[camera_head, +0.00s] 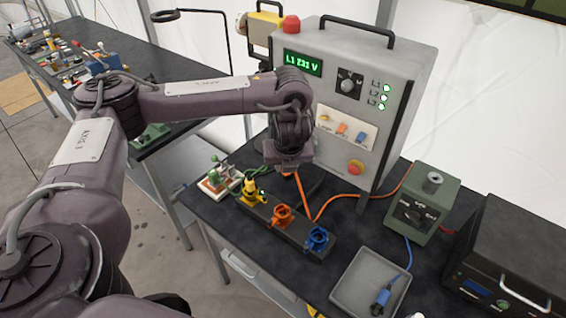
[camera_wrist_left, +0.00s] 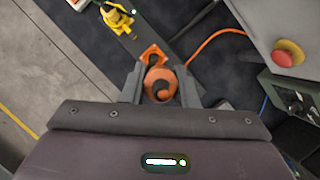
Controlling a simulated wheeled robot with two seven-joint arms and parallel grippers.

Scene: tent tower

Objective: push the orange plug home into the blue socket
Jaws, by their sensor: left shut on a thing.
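In the head view the blue socket (camera_head: 317,239) is on a dark strip on the bench, at its near right end. The orange socket (camera_head: 282,216) is beside it on the same strip. My left gripper (camera_wrist_left: 160,92) is shut on the orange plug (camera_wrist_left: 161,76), which shows between its fingers in the wrist view. Past the plug I see the square rim of the orange socket (camera_wrist_left: 152,53). In the head view my left wrist is above and behind the strip, and the fingers are mostly hidden. The blue socket does not show in the wrist view. My right gripper is out of view.
A yellow plug (camera_head: 254,189) stands at the strip's far left end. The grey cabinet (camera_head: 352,95) rises behind, with an orange cable (camera_head: 340,198) at its foot. A grey tray (camera_head: 345,293) holds a blue plug (camera_head: 382,298). A green box (camera_head: 424,200) stands on the right.

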